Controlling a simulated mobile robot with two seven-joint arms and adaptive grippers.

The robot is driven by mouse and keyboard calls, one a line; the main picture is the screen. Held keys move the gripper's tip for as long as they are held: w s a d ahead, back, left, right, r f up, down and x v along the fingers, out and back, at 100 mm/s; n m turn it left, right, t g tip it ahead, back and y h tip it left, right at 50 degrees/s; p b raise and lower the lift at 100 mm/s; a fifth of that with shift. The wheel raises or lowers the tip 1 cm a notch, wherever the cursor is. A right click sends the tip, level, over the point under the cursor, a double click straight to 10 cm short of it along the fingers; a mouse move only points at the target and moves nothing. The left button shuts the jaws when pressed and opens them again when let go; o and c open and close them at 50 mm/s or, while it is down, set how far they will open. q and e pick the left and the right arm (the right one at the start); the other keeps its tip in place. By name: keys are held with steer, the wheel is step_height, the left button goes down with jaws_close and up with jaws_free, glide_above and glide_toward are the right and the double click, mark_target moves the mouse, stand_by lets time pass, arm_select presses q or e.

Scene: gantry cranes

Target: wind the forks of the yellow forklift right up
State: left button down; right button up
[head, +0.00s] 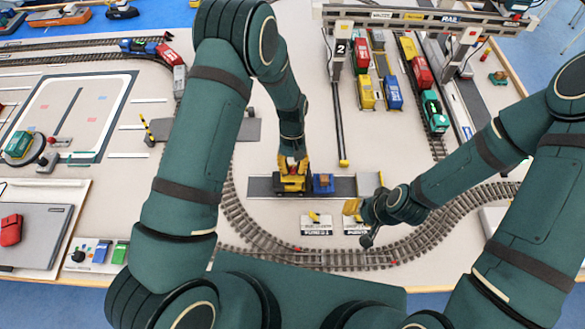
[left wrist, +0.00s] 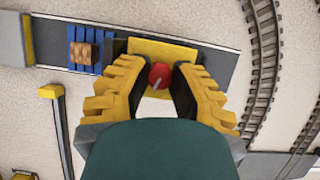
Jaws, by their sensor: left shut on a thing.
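The yellow forklift (head: 291,187) stands on a dark grey strip (head: 345,187) in the head view, partly hidden under my left arm. In the left wrist view its yellow body (left wrist: 162,48) shows with a red knob (left wrist: 160,75) on top that bears a light line. My left gripper (left wrist: 161,78) has its yellow-padded fingers on both sides of the knob and is shut on it. A blue pallet (head: 323,187) with a brown crate (left wrist: 84,53) is beside the forklift. The forks are not clearly seen. My right gripper (head: 357,220) hangs right of the forklift, its fingers unclear.
Two small signs (head: 316,225) stand in front of the strip. A curved railway track (head: 300,257) runs around the front. A yellow-ended dark bar (head: 339,125) lies behind the strip. Containers (head: 393,93) and a gantry crane (head: 440,17) are farther back.

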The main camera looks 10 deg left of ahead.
arm_select(q)
steer(key=shift+m, duration=0.5)
steer(key=shift+y, duration=0.3)
steer(key=shift+s, duration=0.1)
steer(key=c, duration=0.8)
jaws_free()
steer(key=v, duration=1.2)
steer(key=shift+w, duration=0.2)
